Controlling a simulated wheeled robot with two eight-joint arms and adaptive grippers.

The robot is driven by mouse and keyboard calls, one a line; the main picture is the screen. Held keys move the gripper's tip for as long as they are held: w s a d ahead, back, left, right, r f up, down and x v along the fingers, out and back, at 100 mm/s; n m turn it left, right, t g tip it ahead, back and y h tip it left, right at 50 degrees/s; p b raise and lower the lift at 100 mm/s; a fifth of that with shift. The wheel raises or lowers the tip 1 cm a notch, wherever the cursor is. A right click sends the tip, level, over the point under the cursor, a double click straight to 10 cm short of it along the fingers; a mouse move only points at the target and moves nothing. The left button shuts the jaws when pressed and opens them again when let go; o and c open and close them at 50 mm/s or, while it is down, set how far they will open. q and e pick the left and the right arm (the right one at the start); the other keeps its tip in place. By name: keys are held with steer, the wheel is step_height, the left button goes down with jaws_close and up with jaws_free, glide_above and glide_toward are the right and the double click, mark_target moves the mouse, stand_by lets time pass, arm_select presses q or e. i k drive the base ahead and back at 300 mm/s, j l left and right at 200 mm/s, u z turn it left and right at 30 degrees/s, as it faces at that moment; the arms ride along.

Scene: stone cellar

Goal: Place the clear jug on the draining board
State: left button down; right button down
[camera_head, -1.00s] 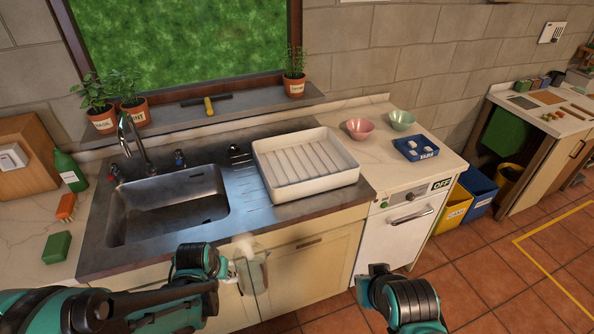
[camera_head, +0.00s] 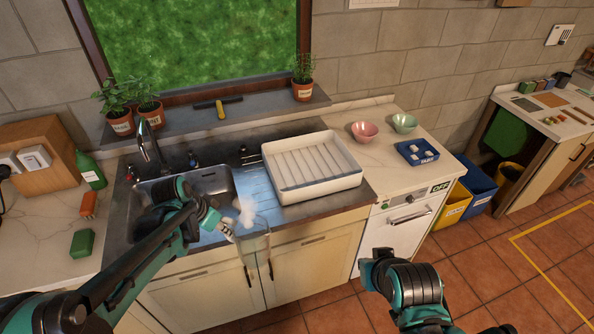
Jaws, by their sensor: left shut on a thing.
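My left gripper (camera_head: 232,229) is shut on the clear jug (camera_head: 257,247), holding it in the air in front of the counter's front edge. The jug is see-through, so the cabinet doors show behind it. A pale, blurred shape is at its top. The draining board (camera_head: 262,199) is the grooved metal strip right of the sink, just behind the jug. A white slatted tray (camera_head: 318,190) stands at its right. My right gripper (camera_head: 372,268) is low in front of the white appliance, apart from everything; its fingers cannot be made out.
The sink (camera_head: 205,180) is partly hidden by my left arm. The tap (camera_head: 148,145) stands behind it. Two bowls, pink (camera_head: 364,132) and green (camera_head: 403,123), and a blue box (camera_head: 417,153) are on the right counter. A green bottle (camera_head: 90,170) and sponge (camera_head: 82,242) are left.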

mark_target(256, 194)
steer(key=i, duration=1)
